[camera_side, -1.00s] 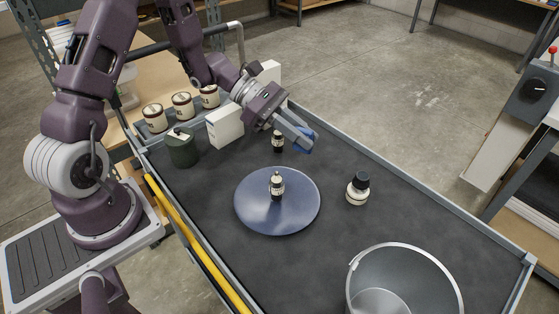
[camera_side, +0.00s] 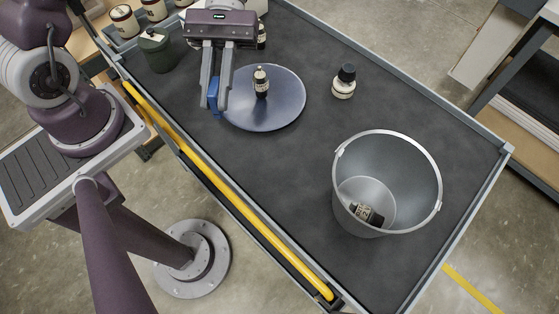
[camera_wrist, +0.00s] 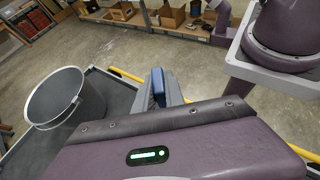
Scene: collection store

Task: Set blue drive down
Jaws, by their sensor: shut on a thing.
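The blue drive (camera_side: 213,96) is a small flat block gripped upright between the two grey fingers of my gripper (camera_side: 215,98). The wrist view also shows the blue drive (camera_wrist: 158,80) between the fingers. In the side view my gripper points down at the left edge of the round dark-blue plate (camera_side: 288,104). I cannot tell whether the drive's lower end touches anything. A small dark bottle with a pale label (camera_side: 261,84) stands upright on the plate, just right of my fingers.
A white jar with a dark cap (camera_side: 344,83) stands beyond the plate. A green canister (camera_side: 157,52) is at the left. Dark tabletop between plate and bucket is free.

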